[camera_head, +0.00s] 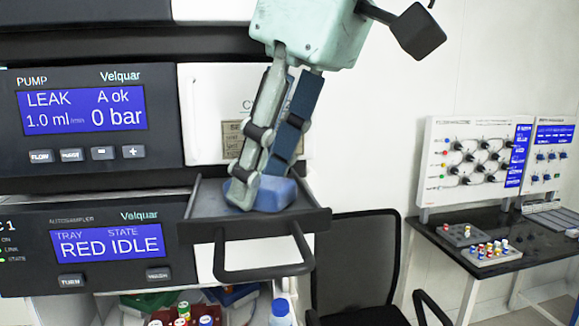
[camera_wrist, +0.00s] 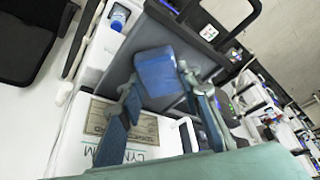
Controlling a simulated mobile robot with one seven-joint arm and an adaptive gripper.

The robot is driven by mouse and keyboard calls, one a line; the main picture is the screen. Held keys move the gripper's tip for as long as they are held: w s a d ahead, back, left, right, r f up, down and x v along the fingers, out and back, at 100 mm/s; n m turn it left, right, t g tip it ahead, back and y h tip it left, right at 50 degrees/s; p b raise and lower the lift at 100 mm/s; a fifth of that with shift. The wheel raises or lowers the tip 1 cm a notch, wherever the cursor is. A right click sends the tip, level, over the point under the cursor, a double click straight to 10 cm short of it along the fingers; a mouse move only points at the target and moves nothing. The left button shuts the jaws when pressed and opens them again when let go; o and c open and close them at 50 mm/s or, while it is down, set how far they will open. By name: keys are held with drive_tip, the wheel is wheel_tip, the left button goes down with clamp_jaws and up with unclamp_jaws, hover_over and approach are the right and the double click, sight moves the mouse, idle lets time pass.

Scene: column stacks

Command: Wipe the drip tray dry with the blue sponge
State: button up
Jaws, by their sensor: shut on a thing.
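The blue sponge (camera_head: 262,194) is between the two fingertips of my gripper (camera_head: 257,180), which is shut on it. In the wrist view the sponge (camera_wrist: 157,74) shows pinched between both fingers. The drip tray (camera_head: 200,207) is a shallow dark grey tray with a loop handle at its front. The sponge is low in the tray, within its rim, and appears to touch the floor of it. The tray also shows behind the sponge in the wrist view (camera_wrist: 150,36). I cannot make out any liquid on the tray floor; the fingers and sponge hide part of it.
The pump unit (camera_head: 90,118) and the autosampler (camera_head: 85,245) stand left of the tray. The tray handle (camera_head: 265,272) juts forward. Below are capped vials (camera_head: 183,312) and a blue-capped bottle (camera_head: 281,312). A black chair (camera_head: 358,262) and a bench (camera_head: 470,260) are at the right.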

drive_tip(key=shift+s+a, duration=0.25)
drive_tip(key=shift+a, duration=0.9)
drive_tip(key=shift+w+d, duration=0.15)
drive_tip(key=shift+d, duration=0.5)
drive_tip(key=shift+w+d, duration=0.15)
drive_tip(key=shift+d, duration=0.5)
drive_tip(key=shift+s+a+f+p, duration=0.1)
drive_tip(key=shift+s+a+p, duration=0.05)
drive_tip(key=shift+a, duration=0.45)
drive_tip(key=shift+s+a+p, duration=0.15)
drive_tip(key=shift+a, duration=0.45)
drive_tip(key=shift+w+d, duration=0.15)
drive_tip(key=shift+d, duration=0.5)
drive_tip(key=shift+w+d, duration=0.15)
drive_tip(key=shift+d, duration=0.45)
drive_tip(key=shift+s+a+p, duration=0.15)
drive_tip(key=shift+a+p, duration=0.1)
drive_tip(key=shift+a, duration=0.4)
drive_tip(key=shift+s+a+p, duration=0.15)
drive_tip(key=shift+a+p, duration=0.05)
drive_tip(key=shift+a, duration=0.4)
drive_tip(key=shift+w+d, duration=0.15)
drive_tip(key=shift+d, duration=0.5)
drive_tip(key=shift+w+d, duration=0.15)
drive_tip(key=shift+d, duration=0.45)
drive_tip(key=shift+s+a, duration=0.2)
drive_tip(key=shift+a, duration=0.45)
drive_tip(key=shift+s+a, duration=0.15)
drive_tip(key=shift+a, duration=0.5)
